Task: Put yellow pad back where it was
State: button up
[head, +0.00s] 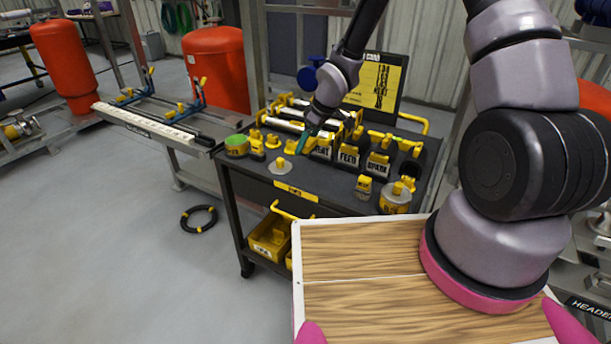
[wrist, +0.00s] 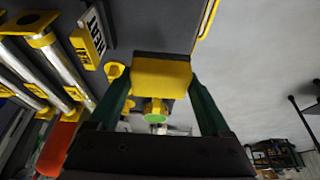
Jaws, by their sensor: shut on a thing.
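My gripper (wrist: 160,92) is shut on the yellow pad (wrist: 162,76), a yellow block with a dark far edge, held between two green fingers in the wrist view. In the head view my gripper (head: 303,143) points down over the left middle of the black cart top (head: 330,198). The pad cannot be made out clearly there. I cannot tell whether it touches anything below. A yellow item with a green round top (wrist: 155,115) shows beyond the pad in the wrist view.
On the cart stand black blocks with yellow handles, including one marked FEED (head: 348,156), and a round tin with a green top (head: 237,145). Silver rods (wrist: 60,70) lie beside them. A yellow-black sign (head: 376,82) stands behind. A black ring (head: 199,219) lies on the floor.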

aim_at(303, 175)
notch_tip(303, 175, down, 10)
jog(key=shift+a+r, duration=0.1)
jog(key=shift+r, duration=0.05)
dwell(0.3)
jog(key=shift+s, duration=0.1)
jog(key=o, duration=1.4)
jog(key=v, duration=1.2)
jog(key=s+d+r+m+t+h, duration=0.15)
jog(key=d+r, duration=0.25)
jog(key=r, duration=0.4)
jog(key=d+r+m+h, duration=0.1)
jog(key=d+r+m, duration=0.25)
jog(key=r, duration=0.35)
jog(key=s+d+r+m+t+h, duration=0.1)
jog(key=d+r+m, duration=0.1)
jog(key=d+r, duration=0.45)
jog(key=s+d+r+m+t+y, duration=0.1)
jog(key=s+r+m, duration=0.7)
jog(key=s+r, duration=0.8)
jog(key=s+d+t, duration=0.1)
jog(key=s, duration=0.1)
jog(key=shift+s+r+y, duration=0.25)
jog(key=shift+r+y, duration=0.1)
